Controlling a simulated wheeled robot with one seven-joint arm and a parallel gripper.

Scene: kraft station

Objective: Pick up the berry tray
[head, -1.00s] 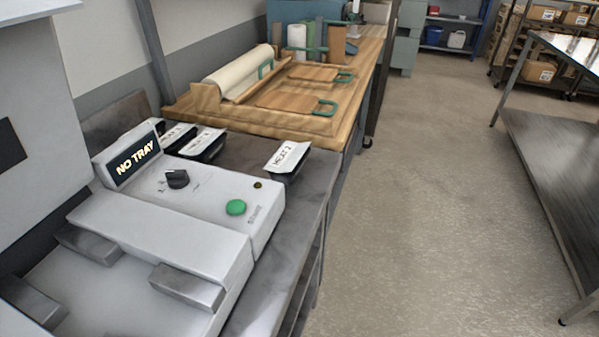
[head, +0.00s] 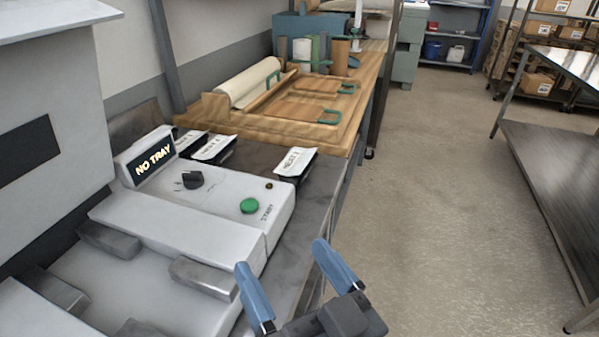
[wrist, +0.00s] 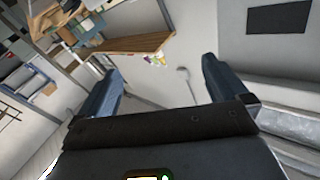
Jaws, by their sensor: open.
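I cannot identify a berry tray in either view. Three dark trays with white labelled tops sit behind the sealing machine: a right one (head: 295,163), a middle one (head: 214,150) and a left one (head: 190,142). The labels are too small to read surely, and the contents are covered. My gripper (head: 281,258) is at the bottom of the head view, in front of and below the trays, with its blue fingers apart and nothing between them. In the wrist view my gripper (wrist: 160,70) also shows empty, tilted toward the wall and shelves.
A wooden bench (head: 250,133) with a paper roll (head: 250,84) lies beyond. The floor (head: 430,200) to the right is clear up to a steel table (head: 550,180).

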